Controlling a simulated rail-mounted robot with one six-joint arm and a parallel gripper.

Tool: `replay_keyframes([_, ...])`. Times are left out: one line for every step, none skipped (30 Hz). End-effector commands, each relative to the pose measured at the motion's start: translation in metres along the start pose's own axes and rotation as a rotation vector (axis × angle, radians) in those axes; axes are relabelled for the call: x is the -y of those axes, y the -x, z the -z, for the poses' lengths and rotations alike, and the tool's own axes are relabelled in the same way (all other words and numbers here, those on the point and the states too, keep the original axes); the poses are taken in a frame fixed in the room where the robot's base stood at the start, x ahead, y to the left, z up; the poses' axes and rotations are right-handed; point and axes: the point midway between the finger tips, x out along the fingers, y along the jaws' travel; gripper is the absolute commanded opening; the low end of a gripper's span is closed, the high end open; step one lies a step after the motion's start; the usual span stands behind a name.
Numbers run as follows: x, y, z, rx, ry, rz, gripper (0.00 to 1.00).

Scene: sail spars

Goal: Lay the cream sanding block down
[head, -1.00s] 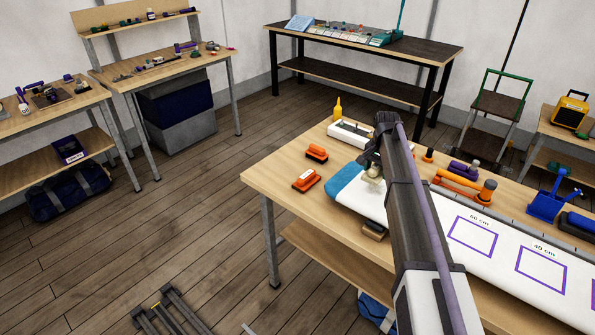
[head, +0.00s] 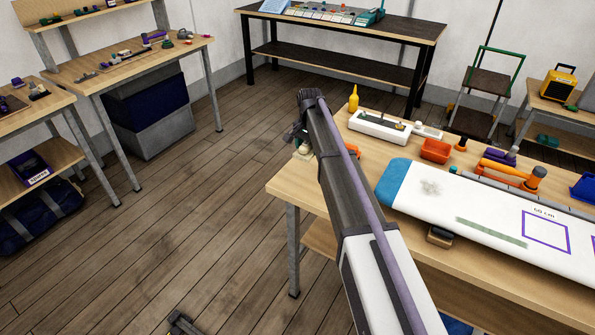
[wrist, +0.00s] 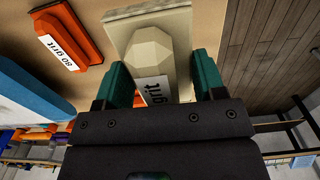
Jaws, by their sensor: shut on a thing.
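The cream sanding block (wrist: 150,45) sits between the two green fingers of my gripper (wrist: 162,82) in the wrist view. The fingers are shut on its raised grip. Its label is partly covered. In the head view my gripper (head: 300,135) is at the table's left end, with a bit of the cream block (head: 302,151) showing under it. I cannot tell whether the block touches the table. An orange sanding block (wrist: 70,35) labelled 80 grit lies beside it in the wrist view. My arm hides most of the orange blocks in the head view.
The white board (head: 480,215) with a blue end (head: 392,183) lies along the wooden table (head: 300,182), right of my arm. A white tray (head: 372,128), a yellow bottle (head: 353,99) and an orange bin (head: 436,150) stand behind. The table's left edge is close to my gripper.

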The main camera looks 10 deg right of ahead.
Motion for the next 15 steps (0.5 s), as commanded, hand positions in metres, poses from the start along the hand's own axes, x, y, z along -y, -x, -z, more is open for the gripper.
replay_keyframes([0.0, -0.012, 0.0, 0.0, 0.0, 0.0, 0.41])
replay_keyframes([0.0, -0.019, 0.0, 0.0, 0.0, 0.0, 0.41])
replay_keyframes([0.0, -0.03, 0.0, 0.0, 0.001, 0.0, 0.41])
replay_keyframes([0.0, -0.039, 0.0, 0.0, 0.001, 0.0, 0.41])
replay_keyframes([0.0, -0.047, 0.0, 0.0, 0.001, 0.0, 0.41])
replay_keyframes([0.0, -0.057, 0.0, 0.0, 0.001, 0.0, 0.41])
replay_keyframes([0.0, -0.062, 0.0, 0.0, 0.001, 0.0, 0.41])
replay_keyframes([0.0, -0.065, 0.0, 0.0, 0.001, 0.0, 0.41])
replay_keyframes([0.0, -0.067, 0.0, 0.0, 0.001, 0.0, 0.41])
replay_keyframes([0.0, -0.066, 0.0, 0.0, 0.001, 0.0, 0.41])
replay_keyframes([0.0, -0.064, 0.0, 0.0, 0.001, 0.0, 0.41])
replay_keyframes([0.0, -0.064, 0.0, 0.0, 0.001, 0.0, 0.41])
replay_keyframes([0.0, -0.066, 0.0, 0.0, 0.001, 0.0, 0.41])
replay_keyframes([0.0, -0.071, 0.0, 0.0, 0.001, 0.0, 0.41])
replay_keyframes([0.0, -0.08, 0.0, 0.0, 0.001, 0.0, 0.41])
